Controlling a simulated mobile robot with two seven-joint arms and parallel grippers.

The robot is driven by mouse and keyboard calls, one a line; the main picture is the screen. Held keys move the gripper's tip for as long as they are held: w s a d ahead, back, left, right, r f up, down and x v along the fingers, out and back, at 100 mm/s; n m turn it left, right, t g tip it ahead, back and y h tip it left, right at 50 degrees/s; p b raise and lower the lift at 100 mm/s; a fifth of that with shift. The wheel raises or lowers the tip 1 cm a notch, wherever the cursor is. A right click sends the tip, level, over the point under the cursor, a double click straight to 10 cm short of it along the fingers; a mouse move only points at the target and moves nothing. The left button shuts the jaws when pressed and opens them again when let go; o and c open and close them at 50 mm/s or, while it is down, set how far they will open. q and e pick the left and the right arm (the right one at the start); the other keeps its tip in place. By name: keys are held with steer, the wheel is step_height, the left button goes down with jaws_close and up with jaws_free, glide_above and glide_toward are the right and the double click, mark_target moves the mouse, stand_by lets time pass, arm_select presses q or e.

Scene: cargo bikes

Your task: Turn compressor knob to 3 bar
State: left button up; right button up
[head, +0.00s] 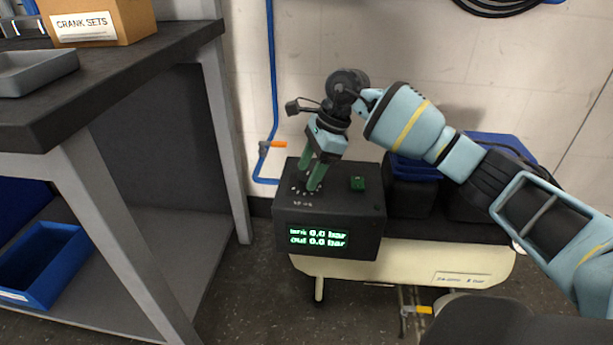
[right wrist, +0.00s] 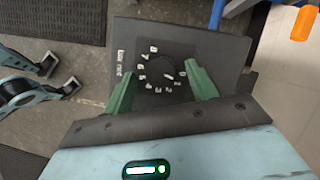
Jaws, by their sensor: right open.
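The compressor's dark control box (head: 330,222) has a lit display (head: 318,237) that reads tank 0.0 bar and out 0.0 bar. On its top is a black knob (right wrist: 156,70) ringed by white numbers, seen in the right wrist view. The knob's exact pointer setting is hard to read. My right gripper (head: 308,185) is above the dial, with its two green fingers pointing down. In the right wrist view, the open fingers (right wrist: 160,85) stand on either side of the dial, apart from the knob.
A green switch (head: 357,184) is on the box top, right of the dial. The cream tank (head: 400,262) lies below. A workbench (head: 110,75) stands at left, holding a crank sets box (head: 100,22). A blue pipe with an orange valve handle (head: 273,145) runs down the wall behind.

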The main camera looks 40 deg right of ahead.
steer(key=shift+w+a+f, duration=0.15)
steer(key=shift+a+f, duration=0.05)
steer(key=shift+f, duration=0.35)
arm_select(q)
steer(key=shift+s+f, duration=0.1)
steer(key=shift+f, duration=0.15)
